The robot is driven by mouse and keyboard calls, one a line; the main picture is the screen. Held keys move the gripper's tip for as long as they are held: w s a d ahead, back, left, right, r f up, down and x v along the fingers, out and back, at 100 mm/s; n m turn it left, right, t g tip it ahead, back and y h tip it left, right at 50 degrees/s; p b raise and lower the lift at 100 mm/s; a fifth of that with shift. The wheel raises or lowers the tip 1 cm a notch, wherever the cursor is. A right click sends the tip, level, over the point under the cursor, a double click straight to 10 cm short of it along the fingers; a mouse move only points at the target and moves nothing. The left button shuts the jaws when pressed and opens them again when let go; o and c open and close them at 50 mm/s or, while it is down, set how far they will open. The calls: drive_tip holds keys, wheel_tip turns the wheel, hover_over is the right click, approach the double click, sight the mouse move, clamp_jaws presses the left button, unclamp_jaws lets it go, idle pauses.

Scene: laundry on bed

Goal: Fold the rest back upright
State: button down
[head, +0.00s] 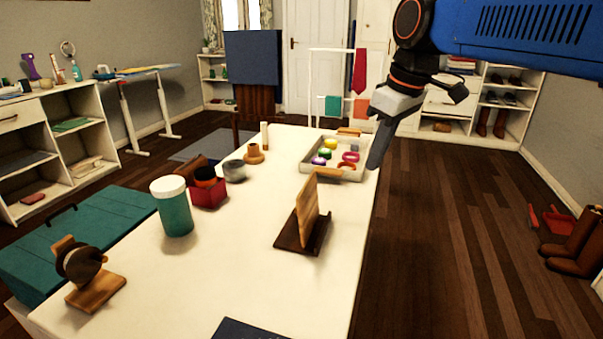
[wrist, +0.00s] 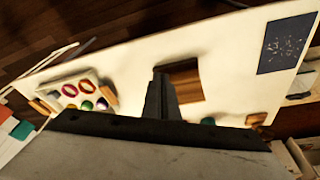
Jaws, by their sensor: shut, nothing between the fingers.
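The rest is a light wooden panel (head: 308,198) hinged on a dark brown base (head: 290,234), near the right edge of the white table. The panel stands up from the base, close to upright with a slight tilt. In the wrist view the rest (wrist: 187,85) lies just right of my fingers, which partly cover it. My gripper (head: 376,160) is shut and empty. In the head view it hangs above and to the right of the rest, past the table's right edge. The fingers are apart from the panel in the head view.
A white tray (head: 341,173) of coloured items sits behind the rest. A teal jar with a white lid (head: 172,207), a red box (head: 208,194) and a grey cup (head: 234,171) stand left. A wooden stand with a dark disc (head: 82,263) is front left. The tabletop around the rest is clear.

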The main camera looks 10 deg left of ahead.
sight(308, 182)
drive_tip(key=w+a+r+n+g, duration=0.1)
drive_tip(key=a+n, duration=0.2)
drive_tip(key=a, duration=0.6)
drive_tip(key=a+r+n+g, duration=0.1)
drive_tip(key=a+r+n, duration=0.1)
drive_tip(key=a, duration=0.6)
wheel_tip(308, 182, down, 10)
drive_tip(key=d, duration=0.1)
drive_tip(key=shift+r, duration=0.2)
drive_tip(key=shift+s+d, duration=0.1)
drive_tip(key=shift+d, duration=0.05)
drive_tip(key=shift+d+r, duration=0.1)
drive_tip(key=shift+d, duration=0.95)
